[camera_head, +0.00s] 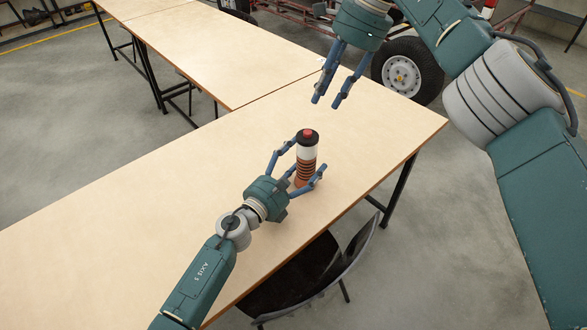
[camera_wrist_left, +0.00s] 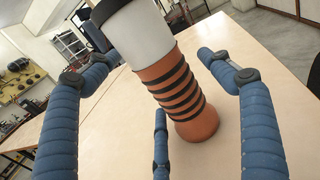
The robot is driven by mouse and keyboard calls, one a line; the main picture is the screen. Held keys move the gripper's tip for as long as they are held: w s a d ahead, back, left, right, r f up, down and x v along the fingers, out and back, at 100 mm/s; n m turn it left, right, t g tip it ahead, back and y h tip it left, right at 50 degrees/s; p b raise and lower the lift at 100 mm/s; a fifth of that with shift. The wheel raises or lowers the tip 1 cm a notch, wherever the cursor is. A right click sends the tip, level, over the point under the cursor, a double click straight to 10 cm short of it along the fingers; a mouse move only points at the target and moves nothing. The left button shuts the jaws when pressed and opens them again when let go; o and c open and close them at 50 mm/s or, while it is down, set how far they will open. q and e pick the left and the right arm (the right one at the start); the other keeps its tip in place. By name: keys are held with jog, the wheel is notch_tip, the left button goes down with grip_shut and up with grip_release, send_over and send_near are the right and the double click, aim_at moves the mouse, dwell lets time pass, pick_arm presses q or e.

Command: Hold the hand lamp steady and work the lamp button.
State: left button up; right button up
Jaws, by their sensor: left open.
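The hand lamp (camera_head: 307,160) stands upright on the wooden table, with an orange body ringed in black, a white band and a black top. The red lamp button (camera_head: 307,132) is on its top. My left gripper (camera_head: 307,158) is open, with its blue fingers on both sides of the lamp. In the left wrist view the lamp (camera_wrist_left: 178,85) is between the spread fingers (camera_wrist_left: 152,70), with gaps at both sides; its top is cut off. My right gripper (camera_head: 329,104) hangs above and behind the lamp, fingers apart and empty.
The wooden table (camera_head: 120,220) is otherwise clear around the lamp. A dark chair (camera_head: 310,280) stands at its near edge. Another table (camera_head: 225,55) adjoins behind. A wheel (camera_head: 403,75) and red chassis frame are beyond the far edge.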

pick_arm(q)
jog(key=shift+w+d, duration=0.15)
jog(key=shift+w, duration=0.1)
jog(key=c, duration=1.5)
jog(key=shift+c, duration=0.3)
pick_arm(e)
grip_shut()
pick_arm(q)
jog(key=shift+f, duration=0.1)
